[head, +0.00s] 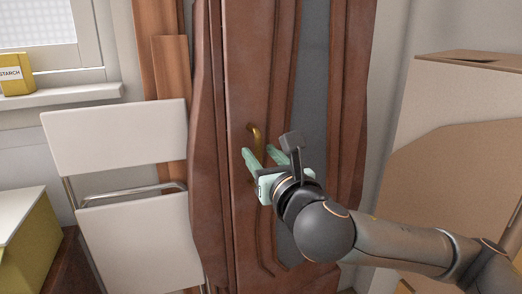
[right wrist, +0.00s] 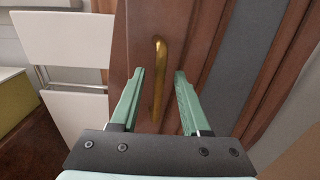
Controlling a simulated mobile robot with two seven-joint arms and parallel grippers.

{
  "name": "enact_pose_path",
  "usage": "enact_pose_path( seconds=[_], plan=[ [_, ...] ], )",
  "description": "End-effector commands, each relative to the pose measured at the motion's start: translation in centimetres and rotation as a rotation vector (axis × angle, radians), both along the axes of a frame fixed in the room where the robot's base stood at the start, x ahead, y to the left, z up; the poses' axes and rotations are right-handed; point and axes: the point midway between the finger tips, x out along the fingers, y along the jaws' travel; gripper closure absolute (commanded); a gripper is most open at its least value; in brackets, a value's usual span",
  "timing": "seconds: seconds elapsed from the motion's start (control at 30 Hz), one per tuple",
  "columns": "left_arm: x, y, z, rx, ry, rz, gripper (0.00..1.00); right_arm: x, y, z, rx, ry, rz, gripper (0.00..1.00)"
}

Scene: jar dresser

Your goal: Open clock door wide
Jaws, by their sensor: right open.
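The clock is a tall reddish-brown wooden case (head: 213,150) in the middle of the head view. Its door (head: 240,60) has a curved brass handle (head: 255,135), and a dark grey strip shows to the right of the door's wood. My right gripper (head: 262,152) is open in front of the door at the handle. The handle's lower end in the head view is hidden by the gripper. My left gripper is not in view.
A white folding chair (head: 120,140) stands just left of the clock. A yellow box with a white top (head: 28,240) is at the lower left. A large cardboard box (head: 450,140) stands to the right. A yellow starch box (head: 14,80) sits on the window sill.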

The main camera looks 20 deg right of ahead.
Motion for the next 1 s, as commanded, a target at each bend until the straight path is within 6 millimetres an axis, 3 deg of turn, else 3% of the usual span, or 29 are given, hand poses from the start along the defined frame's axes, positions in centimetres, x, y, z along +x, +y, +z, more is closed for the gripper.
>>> enact_pose_path(
  seconds=[0.37,0.77,1.0],
  plan=[
    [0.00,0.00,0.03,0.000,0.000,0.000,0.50,0.56,0.03,0.03,0.000,0.000,0.001,0.54],
    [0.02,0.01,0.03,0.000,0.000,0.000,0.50,0.54,0.03,0.03,0.000,0.000,0.000,0.99],
    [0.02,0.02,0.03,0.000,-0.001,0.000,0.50,0.54,0.02,0.02,0.000,0.000,0.000,1.00]
  ],
)
